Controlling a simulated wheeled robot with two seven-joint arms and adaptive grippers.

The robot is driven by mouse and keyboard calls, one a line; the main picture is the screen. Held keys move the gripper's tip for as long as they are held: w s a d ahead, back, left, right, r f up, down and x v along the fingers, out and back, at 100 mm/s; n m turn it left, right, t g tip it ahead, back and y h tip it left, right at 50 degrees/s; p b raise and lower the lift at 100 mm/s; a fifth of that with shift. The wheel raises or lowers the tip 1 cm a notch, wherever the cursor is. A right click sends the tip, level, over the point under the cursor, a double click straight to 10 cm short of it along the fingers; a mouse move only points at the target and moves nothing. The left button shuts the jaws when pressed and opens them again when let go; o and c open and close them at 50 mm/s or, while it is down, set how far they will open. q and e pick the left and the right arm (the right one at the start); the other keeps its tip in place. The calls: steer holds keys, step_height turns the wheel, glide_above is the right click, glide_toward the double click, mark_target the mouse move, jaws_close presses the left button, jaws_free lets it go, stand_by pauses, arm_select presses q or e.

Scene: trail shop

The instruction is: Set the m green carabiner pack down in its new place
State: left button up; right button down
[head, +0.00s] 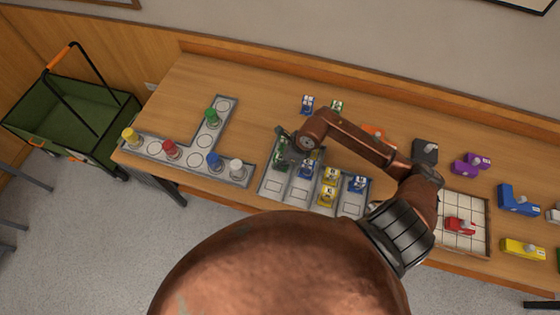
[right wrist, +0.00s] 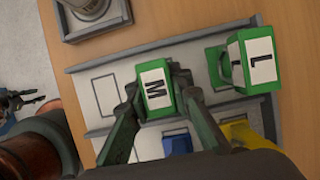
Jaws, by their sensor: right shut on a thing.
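The green carabiner pack with the M label (right wrist: 157,88) is upright between the fingers of my right gripper (right wrist: 155,95). It is over the outer lane of the grey divided tray (right wrist: 88,72); I cannot tell whether its base touches. An empty outlined slot (right wrist: 106,95) lies beside it in that lane. A green pack with the L label (right wrist: 258,58) stands at the lane's other end, apart from the M pack. In the head view my right gripper (head: 287,150) reaches the tray's left lane and partly hides the green packs.
Blue packs (head: 306,168) and yellow packs (head: 328,195) stand in neighbouring lanes. A T-shaped grey tray (head: 180,153) with coloured knobbed pieces is to the left. A white gridded tray (head: 452,210) with a red piece is to the right.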

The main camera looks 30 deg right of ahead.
steer(key=shift+f, duration=0.1)
steer(key=c, duration=1.7)
jaws_free()
steer(key=shift+c, duration=0.2)
steer(key=v, duration=1.2)
